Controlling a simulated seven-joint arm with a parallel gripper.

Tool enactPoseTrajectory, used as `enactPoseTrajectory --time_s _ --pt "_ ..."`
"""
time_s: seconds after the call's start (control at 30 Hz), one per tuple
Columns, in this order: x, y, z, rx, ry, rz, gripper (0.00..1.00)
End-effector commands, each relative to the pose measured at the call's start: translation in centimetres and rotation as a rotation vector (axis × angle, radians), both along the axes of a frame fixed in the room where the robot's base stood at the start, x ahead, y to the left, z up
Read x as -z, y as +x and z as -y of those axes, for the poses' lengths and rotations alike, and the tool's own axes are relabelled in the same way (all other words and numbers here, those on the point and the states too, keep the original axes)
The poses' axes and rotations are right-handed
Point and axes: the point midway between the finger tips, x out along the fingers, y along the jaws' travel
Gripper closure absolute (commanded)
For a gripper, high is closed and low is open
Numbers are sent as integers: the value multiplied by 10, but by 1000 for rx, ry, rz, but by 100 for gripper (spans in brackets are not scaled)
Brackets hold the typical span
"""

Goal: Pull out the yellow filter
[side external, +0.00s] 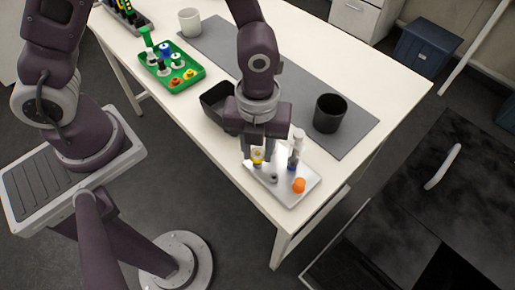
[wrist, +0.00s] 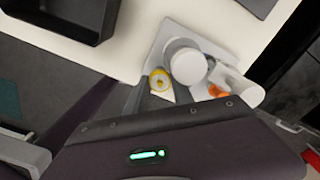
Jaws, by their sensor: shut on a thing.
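The yellow filter (side external: 257,155) is a small yellow ring-like piece between my fingers, over the left part of the white tray (side external: 281,196). It also shows in the wrist view (wrist: 159,79), its round top facing the camera. My gripper (side external: 259,148) points down and is shut on the yellow filter; in the wrist view its fingers (wrist: 158,92) flank the filter. The filter's lower part is hard to see, so I cannot tell whether it is still seated in something.
A white bottle (side external: 297,145) stands close to the right of my gripper. An orange piece (side external: 299,186) sits on the tray's right. A black bin (side external: 217,104) is behind left, a dark cup (side external: 329,113) behind right, and a green tray (side external: 190,80) farther left.

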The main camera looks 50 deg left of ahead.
Motion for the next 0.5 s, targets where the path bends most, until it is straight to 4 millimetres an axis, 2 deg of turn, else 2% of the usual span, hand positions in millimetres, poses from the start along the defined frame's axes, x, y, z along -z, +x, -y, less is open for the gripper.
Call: enactPoseTrajectory --time_s 0.23,0.5 --pt "-9 0 0 -1 -1 2 100" --pt "-10 0 0 -1 0 1 100"
